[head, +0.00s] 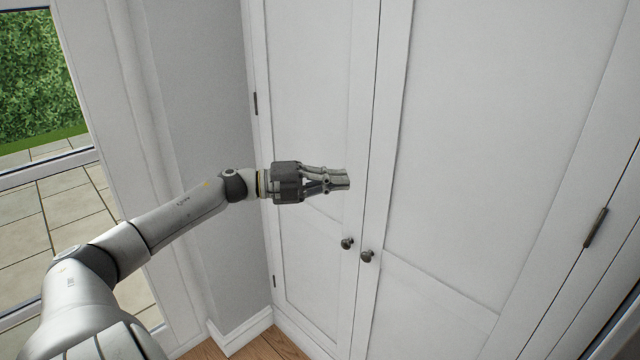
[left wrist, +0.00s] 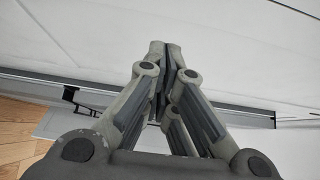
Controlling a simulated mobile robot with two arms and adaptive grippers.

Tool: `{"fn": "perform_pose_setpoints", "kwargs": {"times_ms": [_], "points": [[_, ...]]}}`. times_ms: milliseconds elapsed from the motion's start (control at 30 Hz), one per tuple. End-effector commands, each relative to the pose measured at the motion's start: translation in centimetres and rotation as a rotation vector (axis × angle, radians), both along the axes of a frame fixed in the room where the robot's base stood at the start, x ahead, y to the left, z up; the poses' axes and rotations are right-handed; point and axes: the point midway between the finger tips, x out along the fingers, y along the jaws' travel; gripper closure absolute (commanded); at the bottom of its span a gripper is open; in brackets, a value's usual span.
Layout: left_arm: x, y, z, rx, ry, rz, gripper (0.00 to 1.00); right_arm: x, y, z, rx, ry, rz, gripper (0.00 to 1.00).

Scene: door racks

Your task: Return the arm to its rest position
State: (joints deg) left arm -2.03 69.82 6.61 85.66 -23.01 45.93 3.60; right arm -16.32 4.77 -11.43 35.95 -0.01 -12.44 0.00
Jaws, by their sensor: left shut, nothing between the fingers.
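My left arm (head: 180,215) reaches in from the lower left of the head view, stretched out in front of a white double-door cupboard. My left gripper (head: 346,180) is shut and empty, its fingers pointing right, in front of the left door (head: 310,100) and above the knobs. In the left wrist view the closed fingertips (left wrist: 165,50) meet at the middle, with white panels beyond. I cannot tell how far the fingers are from the door. My right gripper is not in view.
Two dark round knobs, the left (head: 347,243) and the right (head: 367,256), sit on the closed doors below my gripper. The right door (head: 490,130) has a hinge (head: 595,228). A grey wall (head: 205,90) and a glazed opening (head: 45,190) stand on the left. Wood floor (head: 265,346) shows below.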

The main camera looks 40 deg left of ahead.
Motion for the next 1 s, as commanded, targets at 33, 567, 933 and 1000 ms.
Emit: {"fn": "perform_pose_setpoints", "kwargs": {"times_ms": [33, 567, 933, 1000], "points": [[-0.4, 0.5, -0.3, 0.002, 0.004, 0.001, 1.0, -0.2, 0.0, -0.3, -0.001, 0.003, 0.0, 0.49], [-2.4, 2.5, 0.1, 0.001, -0.001, 0.0, 1.0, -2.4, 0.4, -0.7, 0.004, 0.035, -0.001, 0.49], [-1.8, 7.9, -8.8, -0.192, 0.104, 0.236, 1.0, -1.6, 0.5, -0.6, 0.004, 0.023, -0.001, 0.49], [-2.1, 10.0, -13.7, -0.275, 0.164, 0.35, 1.0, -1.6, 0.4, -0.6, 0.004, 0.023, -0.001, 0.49]]}}
